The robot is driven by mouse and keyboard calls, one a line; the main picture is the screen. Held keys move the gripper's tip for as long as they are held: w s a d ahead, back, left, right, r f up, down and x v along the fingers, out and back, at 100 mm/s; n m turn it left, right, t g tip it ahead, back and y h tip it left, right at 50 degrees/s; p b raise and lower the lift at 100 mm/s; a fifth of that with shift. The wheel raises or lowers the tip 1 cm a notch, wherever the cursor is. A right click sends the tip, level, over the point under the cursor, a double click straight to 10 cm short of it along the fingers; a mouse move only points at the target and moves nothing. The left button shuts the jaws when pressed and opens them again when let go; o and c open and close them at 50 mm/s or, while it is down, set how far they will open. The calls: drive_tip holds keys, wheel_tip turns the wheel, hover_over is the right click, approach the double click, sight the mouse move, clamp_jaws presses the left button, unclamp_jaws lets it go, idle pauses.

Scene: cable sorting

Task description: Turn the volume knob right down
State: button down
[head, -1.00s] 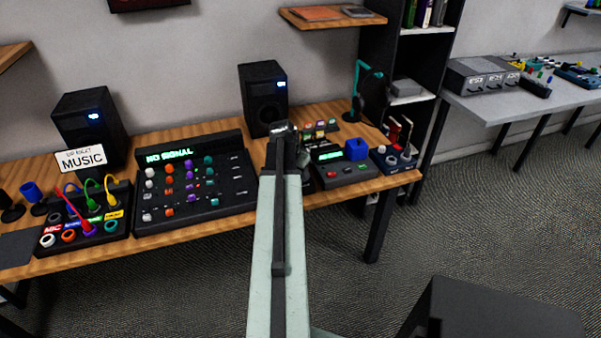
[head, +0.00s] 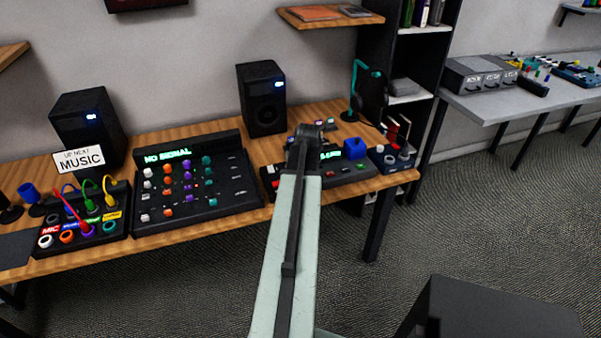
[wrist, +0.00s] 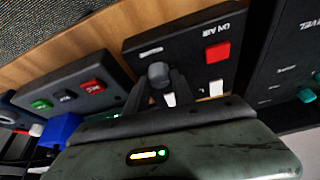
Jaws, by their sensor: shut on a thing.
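In the wrist view a dark grey round knob (wrist: 158,71) stands on a black box (wrist: 189,50) with a red button lettered ON AIR. My gripper (wrist: 161,82) has its two dark fingers on either side of the knob and is shut on it. No volume label can be read on it. In the head view my gripper (head: 304,138) is over the right part of the wooden desk, and my arm hides the knob and much of the box.
A mixer (head: 196,192) reading NO SIGNAL is left of my arm. A device with red and green buttons (wrist: 75,87) and a blue block (head: 353,149) are close on the right in the head view. A speaker (head: 262,98) stands behind.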

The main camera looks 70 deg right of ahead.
drive_tip(key=shift+n, duration=0.6)
drive_tip(key=c, duration=1.1)
unclamp_jaws()
drive_tip(key=shift+w, duration=0.1)
drive_tip(key=p+v, duration=0.7)
drive_tip(key=shift+s+r, duration=0.25)
drive_tip(key=shift+r, duration=0.1)
